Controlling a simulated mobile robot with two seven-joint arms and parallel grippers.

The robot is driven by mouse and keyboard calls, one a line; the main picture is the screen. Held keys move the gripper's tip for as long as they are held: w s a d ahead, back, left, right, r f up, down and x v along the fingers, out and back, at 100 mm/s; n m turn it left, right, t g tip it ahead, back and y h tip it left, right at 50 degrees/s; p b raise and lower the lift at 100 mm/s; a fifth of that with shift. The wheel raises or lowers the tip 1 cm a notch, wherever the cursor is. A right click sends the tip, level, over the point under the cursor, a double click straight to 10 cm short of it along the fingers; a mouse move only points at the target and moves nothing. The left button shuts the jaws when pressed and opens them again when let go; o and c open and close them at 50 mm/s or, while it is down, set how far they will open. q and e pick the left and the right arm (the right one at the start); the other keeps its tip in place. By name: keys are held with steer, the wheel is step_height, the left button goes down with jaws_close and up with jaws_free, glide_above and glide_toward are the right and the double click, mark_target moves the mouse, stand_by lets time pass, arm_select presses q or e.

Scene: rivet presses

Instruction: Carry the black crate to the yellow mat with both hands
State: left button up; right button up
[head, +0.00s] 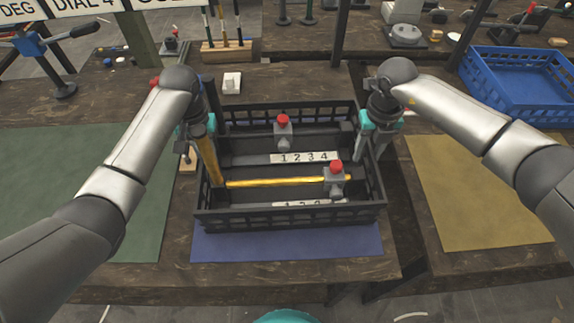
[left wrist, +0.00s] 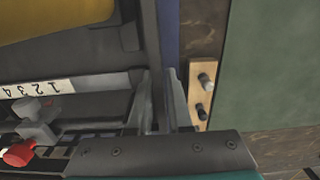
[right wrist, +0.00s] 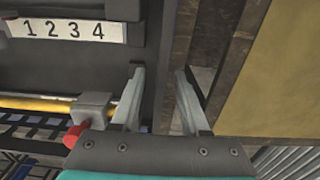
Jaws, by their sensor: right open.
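The black crate (head: 290,217) stands in the middle of the table over a blue mat (head: 285,245). It holds grey fittings with red knobs (head: 336,167), a yellow bar (head: 275,182) and number strips (head: 303,157). The yellow mat (head: 480,200) lies to the right. My left gripper (head: 196,150) is at the crate's left wall; in the left wrist view its fingers (left wrist: 164,105) sit close together on that wall. My right gripper (head: 368,150) is at the right wall; in the right wrist view its fingers (right wrist: 160,100) are spread, one on each side of the wall, apart from it.
A green mat (head: 70,180) lies to the left. A blue crate (head: 520,85) stands behind the yellow mat. A gap (head: 400,215) separates the middle table from the right one. A white block (head: 231,83) and a tool rack (head: 227,50) stand behind the black crate. The yellow mat looks clear.

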arm_select(q)
steer(key=shift+f, duration=1.35)
arm_select(e)
steer(key=shift+f, duration=1.3)
arm_select(q)
jaws_close()
arm_select(e)
steer(key=shift+c, duration=1.4)
jaws_close()
arm_select(q)
steer(key=shift+r, duration=0.1)
steer(key=shift+w+r, duration=0.15)
arm_select(e)
steer(key=shift+w+r, duration=0.15)
steer(key=shift+r, duration=0.05)
